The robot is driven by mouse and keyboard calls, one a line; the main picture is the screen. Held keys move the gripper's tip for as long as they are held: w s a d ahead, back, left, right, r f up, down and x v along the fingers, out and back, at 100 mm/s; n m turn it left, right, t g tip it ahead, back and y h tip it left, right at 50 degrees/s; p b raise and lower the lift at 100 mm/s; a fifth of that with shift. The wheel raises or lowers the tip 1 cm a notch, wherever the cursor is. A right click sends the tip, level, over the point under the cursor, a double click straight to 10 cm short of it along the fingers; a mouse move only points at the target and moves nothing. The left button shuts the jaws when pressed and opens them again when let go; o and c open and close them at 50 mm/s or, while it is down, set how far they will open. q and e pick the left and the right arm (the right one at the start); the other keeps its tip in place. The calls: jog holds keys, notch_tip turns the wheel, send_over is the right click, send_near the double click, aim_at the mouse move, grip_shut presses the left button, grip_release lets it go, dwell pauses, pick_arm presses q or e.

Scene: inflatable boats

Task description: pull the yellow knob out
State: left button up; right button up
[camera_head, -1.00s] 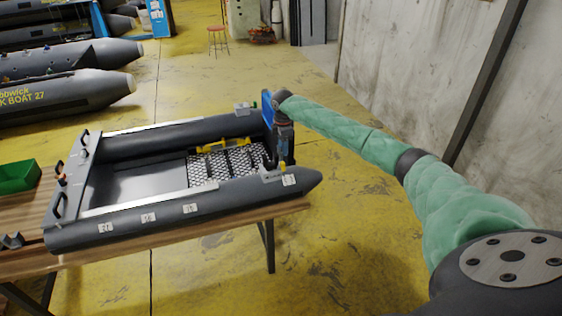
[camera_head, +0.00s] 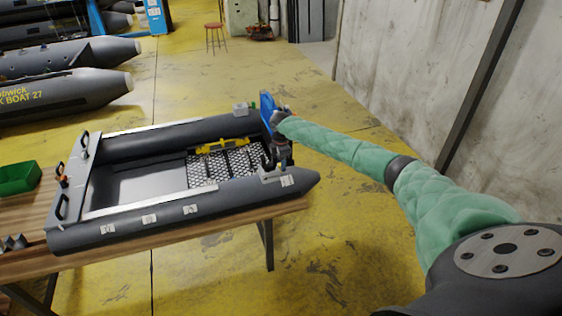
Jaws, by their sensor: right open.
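My right gripper (camera_head: 270,161) is at the right end of the small grey inflatable boat (camera_head: 180,210). It points down, next to an upright blue panel (camera_head: 267,106). My right arm comes in from the right, and its wrist hides part of that end. The gripper is open, small and dark in the picture; I see nothing held in it. I cannot make out a yellow knob for sure. A yellow bar-shaped piece (camera_head: 222,146) lies across the boat's inside, to the left of the gripper and apart from it. My left gripper is not in view.
The boat lies on a wooden table (camera_head: 130,252), with a green bin (camera_head: 18,178) at its left. Larger grey boats (camera_head: 70,90) lie behind at the left. A concrete wall (camera_head: 420,70) stands at the right. The yellow floor between table and wall is clear.

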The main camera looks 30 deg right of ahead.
grip_shut()
jog(key=shift+s+d, duration=0.2)
jog(key=shift+d, duration=1)
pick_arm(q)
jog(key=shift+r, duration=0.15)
pick_arm(e)
grip_release()
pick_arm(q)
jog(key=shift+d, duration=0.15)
pick_arm(e)
jog(key=shift+r, duration=0.15)
